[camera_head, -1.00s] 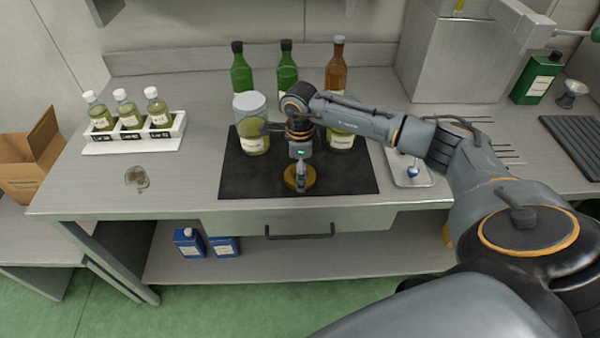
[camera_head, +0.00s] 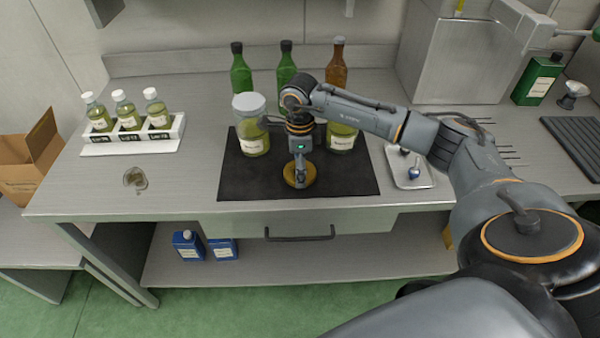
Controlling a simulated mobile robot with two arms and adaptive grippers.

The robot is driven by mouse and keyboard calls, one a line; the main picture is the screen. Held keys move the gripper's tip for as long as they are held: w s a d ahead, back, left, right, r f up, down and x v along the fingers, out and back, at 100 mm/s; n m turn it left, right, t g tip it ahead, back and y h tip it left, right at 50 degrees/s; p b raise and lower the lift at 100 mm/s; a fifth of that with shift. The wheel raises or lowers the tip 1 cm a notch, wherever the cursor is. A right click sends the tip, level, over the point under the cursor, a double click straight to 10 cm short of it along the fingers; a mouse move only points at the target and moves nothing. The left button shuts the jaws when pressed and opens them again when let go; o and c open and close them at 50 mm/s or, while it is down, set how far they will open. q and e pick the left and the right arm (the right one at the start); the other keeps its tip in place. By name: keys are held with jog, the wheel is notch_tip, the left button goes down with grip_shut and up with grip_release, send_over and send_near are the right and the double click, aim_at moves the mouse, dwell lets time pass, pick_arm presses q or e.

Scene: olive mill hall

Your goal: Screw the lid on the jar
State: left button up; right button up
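A gold-coloured round lid (camera_head: 312,178) lies on the black mat (camera_head: 245,182) near its front edge. My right gripper (camera_head: 299,181) points down over the lid with its fingers at it. The fingers show nearly edge-on, so I cannot tell whether they are open or closed on it. A labelled glass jar with greenish contents (camera_head: 254,137) stands at the mat's back left; its top looks pale grey. A second labelled jar (camera_head: 342,141) stands at the back right, its upper part hidden behind my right arm. My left gripper is out of view.
Two green bottles (camera_head: 240,75) and a brown bottle (camera_head: 336,65) stand behind the jars. A white rack (camera_head: 152,142) with three small bottles is at left, near a small glass dish (camera_head: 135,179). A small tray (camera_head: 425,178) lies right of the mat.

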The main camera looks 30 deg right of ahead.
jog(key=s+a+r+b, duration=0.4)
jog(key=s+a+r, duration=0.3)
jog(key=s+r, duration=0.4)
jog(key=shift+s+a, duration=0.2)
jog(key=shift+s, duration=0.3)
